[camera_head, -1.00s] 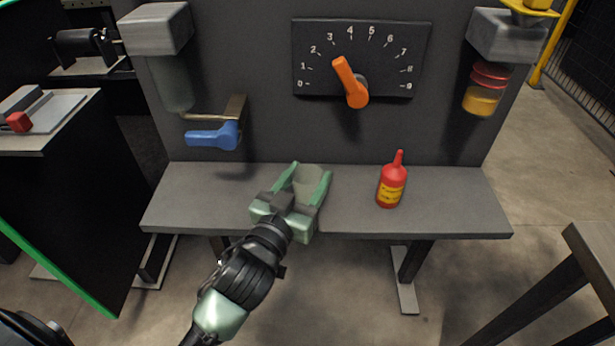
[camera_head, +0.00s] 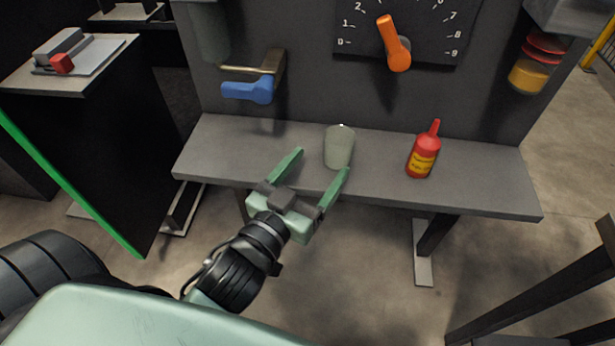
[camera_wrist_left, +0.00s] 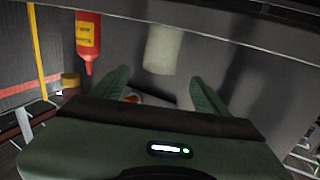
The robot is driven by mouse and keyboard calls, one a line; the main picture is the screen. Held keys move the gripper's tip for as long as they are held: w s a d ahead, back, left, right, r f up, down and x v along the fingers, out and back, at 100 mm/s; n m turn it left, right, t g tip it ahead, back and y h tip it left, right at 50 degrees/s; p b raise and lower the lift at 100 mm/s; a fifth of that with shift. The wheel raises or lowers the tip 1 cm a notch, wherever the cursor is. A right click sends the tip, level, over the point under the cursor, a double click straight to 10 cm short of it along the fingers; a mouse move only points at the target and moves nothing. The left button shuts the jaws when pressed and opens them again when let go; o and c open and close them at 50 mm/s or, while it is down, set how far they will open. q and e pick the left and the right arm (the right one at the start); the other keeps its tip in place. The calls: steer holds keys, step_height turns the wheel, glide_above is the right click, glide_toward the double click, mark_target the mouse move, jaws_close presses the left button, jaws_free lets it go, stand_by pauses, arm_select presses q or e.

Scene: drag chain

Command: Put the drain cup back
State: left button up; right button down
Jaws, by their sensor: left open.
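The drain cup (camera_head: 339,147) is a pale, translucent cup standing upright on the grey shelf (camera_head: 480,192). My left gripper (camera_head: 324,160) is open, with its green fingers spread on the near side of the cup. The right fingertip looks close to the cup's base; I cannot tell whether it touches. In the left wrist view the cup (camera_wrist_left: 162,50) is ahead, beyond and between the two fingers. Nothing is held. My right gripper is out of view.
A red bottle with a yellow label (camera_head: 423,152) stands on the shelf right of the cup. A blue-handled valve (camera_head: 250,91) and an orange dial lever (camera_head: 394,46) are on the panel above. The shelf's left part is bare.

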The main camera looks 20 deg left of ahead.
arm_select(q)
steer(key=s+p, duration=0.1)
steer(key=s, duration=0.2)
steer(key=shift+a, duration=0.2)
stand_by(0.4)
